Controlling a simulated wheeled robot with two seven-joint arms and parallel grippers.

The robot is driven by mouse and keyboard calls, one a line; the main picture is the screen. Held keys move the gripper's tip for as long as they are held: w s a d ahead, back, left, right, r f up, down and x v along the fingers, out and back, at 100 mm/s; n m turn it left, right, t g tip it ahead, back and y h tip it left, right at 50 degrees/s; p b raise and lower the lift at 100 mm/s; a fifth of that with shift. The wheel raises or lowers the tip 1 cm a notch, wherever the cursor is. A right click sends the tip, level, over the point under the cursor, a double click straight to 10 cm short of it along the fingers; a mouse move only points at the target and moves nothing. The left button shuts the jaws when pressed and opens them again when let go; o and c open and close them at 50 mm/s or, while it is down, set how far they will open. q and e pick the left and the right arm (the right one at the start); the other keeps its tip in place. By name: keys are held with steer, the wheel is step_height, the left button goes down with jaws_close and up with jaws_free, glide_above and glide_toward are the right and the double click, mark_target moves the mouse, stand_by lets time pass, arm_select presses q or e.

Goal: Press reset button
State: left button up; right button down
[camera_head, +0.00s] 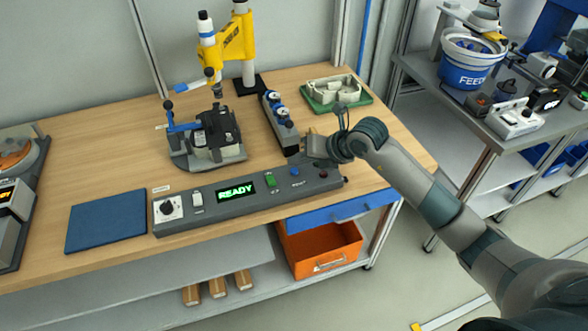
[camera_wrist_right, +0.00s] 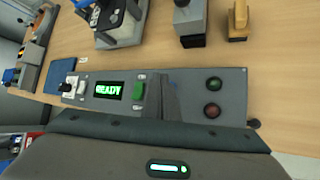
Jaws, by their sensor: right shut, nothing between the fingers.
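The grey control panel (camera_head: 232,204) lies along the front of the wooden table, with a green READY display (camera_head: 235,188). A green switch (camera_head: 270,181) and a blue button (camera_head: 295,171) sit to the right of the display; the small labels are not clearly legible. My right gripper (camera_head: 298,158) is shut and empty just above and behind the blue button; contact cannot be told. My left gripper is not in view.
A dark red button (camera_head: 323,174) is at the panel's right end. A grey block with knobs (camera_head: 280,122) stands close behind my gripper. A clamp fixture (camera_head: 208,140) and a green tray (camera_head: 337,95) are farther back. A blue mat (camera_head: 107,220) lies left.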

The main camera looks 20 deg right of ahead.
step_height(320, 180, up, 5)
steer(key=p, duration=0.2)
steer(key=shift+f+p, duration=0.15)
steer(key=shift+p, duration=0.25)
steer(key=shift+a, duration=0.1)
stand_by(0.6)
